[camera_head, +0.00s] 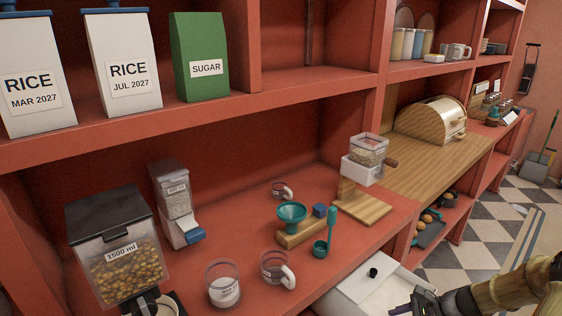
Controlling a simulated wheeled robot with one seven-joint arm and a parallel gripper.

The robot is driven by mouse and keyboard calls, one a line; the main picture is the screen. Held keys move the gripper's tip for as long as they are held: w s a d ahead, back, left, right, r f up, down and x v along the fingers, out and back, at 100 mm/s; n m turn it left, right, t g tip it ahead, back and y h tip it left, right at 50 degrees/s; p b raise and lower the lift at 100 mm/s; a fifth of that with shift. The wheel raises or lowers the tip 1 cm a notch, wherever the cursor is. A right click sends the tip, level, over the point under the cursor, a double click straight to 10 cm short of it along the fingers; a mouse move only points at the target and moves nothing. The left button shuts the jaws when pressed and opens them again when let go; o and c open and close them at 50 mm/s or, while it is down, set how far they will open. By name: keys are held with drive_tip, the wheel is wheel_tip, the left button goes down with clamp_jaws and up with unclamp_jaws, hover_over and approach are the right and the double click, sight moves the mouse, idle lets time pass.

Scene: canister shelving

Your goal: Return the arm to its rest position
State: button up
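My arm enters at the lower right in the head view, with tan and dark links. The dark end of my gripper (412,306) shows at the bottom edge, in front of the shelving and beside a white box-like surface with a black knob (373,272). The fingers are partly cut off by the frame, so I cannot tell whether they are open or shut. I see nothing clearly held in them.
The red counter (225,258) holds a 1500 ml dispenser (122,262), glass cups, a teal funnel (291,212) and a grinder (364,160). Checkered floor (490,215) lies open at right.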

drive_tip(key=s+a+r+n+h+p, duration=0.1)
drive_tip(key=s+a+r+n+h, duration=0.1)
drive_tip(key=s+a+r+n, duration=0.2)
drive_tip(key=s+a+r+n+h+p, duration=0.2)
drive_tip(key=s+a+r+n+h, duration=0.1)
drive_tip(key=a+r+n, duration=0.5)
drive_tip(key=s+a+r+n+g+h+p, duration=0.1)
drive_tip(key=s+a+r+n+h+p, duration=0.1)
drive_tip(key=s+a+r+n, duration=0.2)
wheel_tip(320, 180, up, 5)
drive_tip(key=a+n, duration=0.2)
drive_tip(key=n, duration=0.1)
drive_tip(key=shift+s+a+n+h, duration=0.15)
drive_tip(key=shift+s+n+h, duration=0.15)
drive_tip(key=shift+s+h, duration=0.1)
drive_tip(key=shift+w+f, duration=0.1)
drive_tip(key=shift+w, duration=0.1)
